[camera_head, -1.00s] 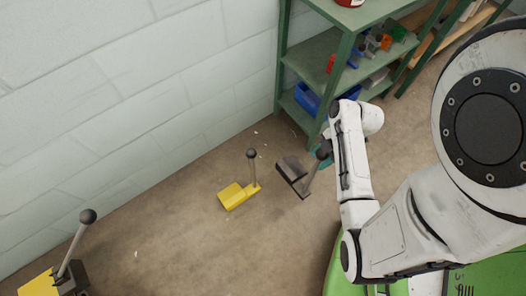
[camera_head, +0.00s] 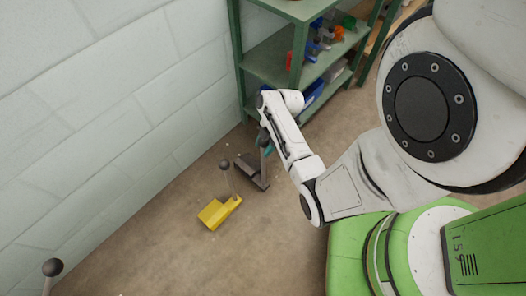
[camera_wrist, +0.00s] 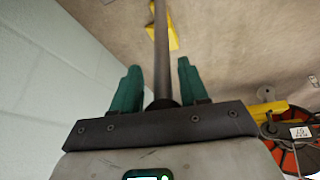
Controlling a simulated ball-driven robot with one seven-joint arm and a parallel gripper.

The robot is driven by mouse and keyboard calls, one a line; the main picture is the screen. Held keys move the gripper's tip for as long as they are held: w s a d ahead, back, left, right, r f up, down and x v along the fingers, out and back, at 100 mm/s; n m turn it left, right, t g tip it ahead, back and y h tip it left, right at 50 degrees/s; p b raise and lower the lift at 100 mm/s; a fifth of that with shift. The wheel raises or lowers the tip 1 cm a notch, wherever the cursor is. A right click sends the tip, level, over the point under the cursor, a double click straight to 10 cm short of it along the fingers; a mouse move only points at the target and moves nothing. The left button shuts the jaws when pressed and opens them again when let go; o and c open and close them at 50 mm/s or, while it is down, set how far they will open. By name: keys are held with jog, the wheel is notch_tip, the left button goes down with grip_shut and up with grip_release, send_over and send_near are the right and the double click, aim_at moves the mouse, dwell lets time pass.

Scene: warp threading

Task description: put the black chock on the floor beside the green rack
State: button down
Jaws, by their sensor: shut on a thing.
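The black chock (camera_head: 251,172) shows in the head view, near the foot of the green rack (camera_head: 240,70) and in front of it. I cannot tell whether it touches the floor (camera_head: 160,250). Its grey handle rises to a dark ball knob, partly hidden by my arm. My gripper (camera_head: 266,146), mostly hidden behind my white arm, is at the knob end. In the wrist view the green fingers of my gripper (camera_wrist: 160,92) stand either side of the handle rod (camera_wrist: 161,40), shut on the handle's end.
A yellow chock (camera_head: 215,213) with an upright ball-topped handle stands on the floor close by. Another ball knob (camera_head: 52,267) shows at lower left. The pale block wall (camera_head: 90,120) runs along the left. The rack's shelves hold small parts. A red-black round thing (camera_wrist: 298,142) is at the wrist view's right.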

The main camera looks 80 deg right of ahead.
jog(key=shift+w+d+f+b, duration=0.2)
jog(key=shift+f+b, duration=0.2)
jog(key=shift+f, duration=0.55)
jog(key=shift+w+d+f+b, duration=0.15)
jog(key=shift+f+b, duration=0.2)
jog(key=shift+f, duration=0.6)
jog(key=shift+a, duration=0.1)
jog(key=c, duration=0.6)
grip_release()
jog(key=shift+a+f, duration=0.1)
jog(key=p+v, duration=0.4)
jog(key=v, duration=0.8)
jog(key=w+a+r+m+g+h, duration=0.15)
jog(key=w+a+m, duration=0.3)
jog(key=a, duration=0.85)
jog(key=a+r+m, duration=0.1)
jog(key=a+r, duration=0.2)
jog(key=a, duration=0.1)
jog(key=s+a+r+m+h, duration=0.1)
jog(key=a+r+m, duration=0.1)
jog(key=a+r, duration=0.1)
jog(key=a+r+m+g, duration=0.1)
jog(key=a+r+m, duration=0.1)
jog(key=a, duration=0.4)
jog(key=shift+s+r+h, duration=0.25)
jog(key=shift+r+h, duration=0.1)
jog(key=shift+r, duration=0.05)
